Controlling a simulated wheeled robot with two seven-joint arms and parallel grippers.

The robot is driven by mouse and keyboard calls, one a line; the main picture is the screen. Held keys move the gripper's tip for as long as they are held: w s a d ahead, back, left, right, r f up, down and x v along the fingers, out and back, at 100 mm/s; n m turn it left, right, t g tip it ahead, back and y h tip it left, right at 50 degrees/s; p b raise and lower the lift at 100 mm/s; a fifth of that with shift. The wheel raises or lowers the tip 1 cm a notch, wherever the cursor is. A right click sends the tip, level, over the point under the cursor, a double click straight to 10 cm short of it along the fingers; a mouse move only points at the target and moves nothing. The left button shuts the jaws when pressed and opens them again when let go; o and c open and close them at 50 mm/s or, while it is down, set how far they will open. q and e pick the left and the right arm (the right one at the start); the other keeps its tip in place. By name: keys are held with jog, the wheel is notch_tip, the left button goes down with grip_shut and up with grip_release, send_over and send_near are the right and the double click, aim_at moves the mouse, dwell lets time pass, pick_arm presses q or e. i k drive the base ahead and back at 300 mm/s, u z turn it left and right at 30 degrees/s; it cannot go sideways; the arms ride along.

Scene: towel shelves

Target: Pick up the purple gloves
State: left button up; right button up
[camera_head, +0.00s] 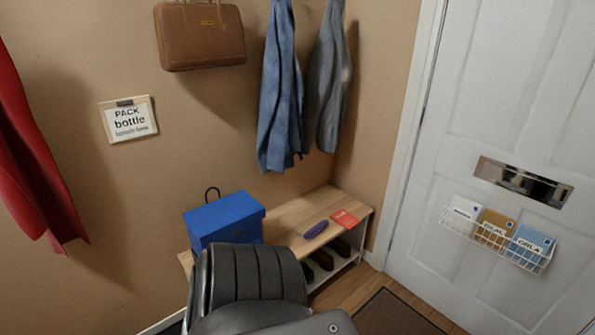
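A small purple bundle (316,229), taken to be the purple gloves, lies on top of the wooden bench (285,222), left of a red-orange card or booklet. It is too small in the picture to make out separate gloves or fingers. Neither of my grippers shows in the head view. A dark ribbed part at the bottom middle, which looks like one of my arm links, hides the front left part of the bench.
A blue box (222,220) stands at the bench's left. The red-orange card (345,218) lies at its right end. Shoes (323,260) sit below. Blue (281,95) and grey (327,85) garments hang above. A white door (500,120) with a wire rack (497,240) is at right.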

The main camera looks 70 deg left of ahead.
aim_at(322, 224)
jog(key=k, duration=0.2)
jog(key=u, duration=0.7)
